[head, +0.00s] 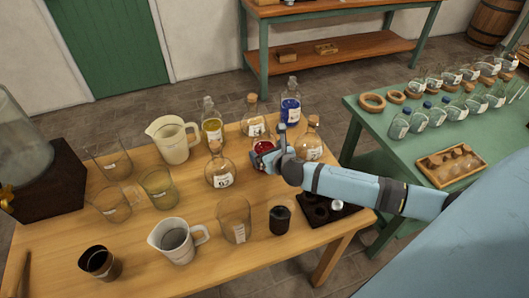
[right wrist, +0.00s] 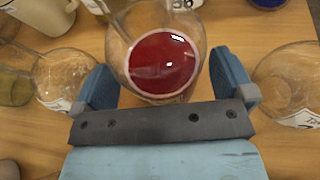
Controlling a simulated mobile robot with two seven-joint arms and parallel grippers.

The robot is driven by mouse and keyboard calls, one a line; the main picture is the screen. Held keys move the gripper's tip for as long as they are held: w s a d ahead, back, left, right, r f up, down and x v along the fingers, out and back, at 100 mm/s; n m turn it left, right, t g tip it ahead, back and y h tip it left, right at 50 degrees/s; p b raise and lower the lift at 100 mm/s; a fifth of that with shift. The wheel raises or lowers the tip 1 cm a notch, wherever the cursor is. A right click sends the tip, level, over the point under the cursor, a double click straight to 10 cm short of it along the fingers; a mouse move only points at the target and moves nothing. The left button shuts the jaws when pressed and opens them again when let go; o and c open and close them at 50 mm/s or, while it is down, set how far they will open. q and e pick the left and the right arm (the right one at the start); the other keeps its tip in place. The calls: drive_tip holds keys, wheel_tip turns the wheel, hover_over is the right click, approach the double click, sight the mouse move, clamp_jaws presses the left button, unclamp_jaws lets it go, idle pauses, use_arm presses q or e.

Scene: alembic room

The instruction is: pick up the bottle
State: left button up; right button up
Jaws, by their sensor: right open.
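My right gripper (head: 270,158) is over the wooden table among several glass bottles. In the right wrist view its two blue fingers (right wrist: 172,85) are spread, one on each side of a clear glass bottle with a round red area (right wrist: 165,64). I cannot tell whether the fingers touch the glass. In the head view the gripper partly hides this red bottle (head: 263,146). Other bottles stand near: a corked round flask (head: 219,170) to the left, a corked one (head: 308,147) to the right, a yellow one (head: 212,127) and a blue one (head: 290,108) behind. My left gripper is not in view.
The wooden table (head: 130,225) also holds a cream jug (head: 172,140), a white jug (head: 172,243), glass beakers (head: 235,215), a dark jar (head: 280,220) and a black holder (head: 335,212). A green table (head: 385,135) with more glassware stands at the right.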

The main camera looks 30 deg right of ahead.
drive_tip(key=shift+w+f, duration=0.25)
drive_tip(key=shift+w, duration=0.3)
drive_tip(key=c, duration=0.3)
drive_tip(key=shift+r, duration=0.1)
drive_tip(key=c, duration=0.9)
drive_tip(key=shift+r, duration=0.15)
drive_tip(key=shift+d+r, duration=0.1)
drive_tip(key=shift+r, duration=1.05)
wheel_tip(320, 180, up, 17)
drive_tip(key=shift+r+p, duration=0.1)
drive_tip(key=shift+p, duration=0.6)
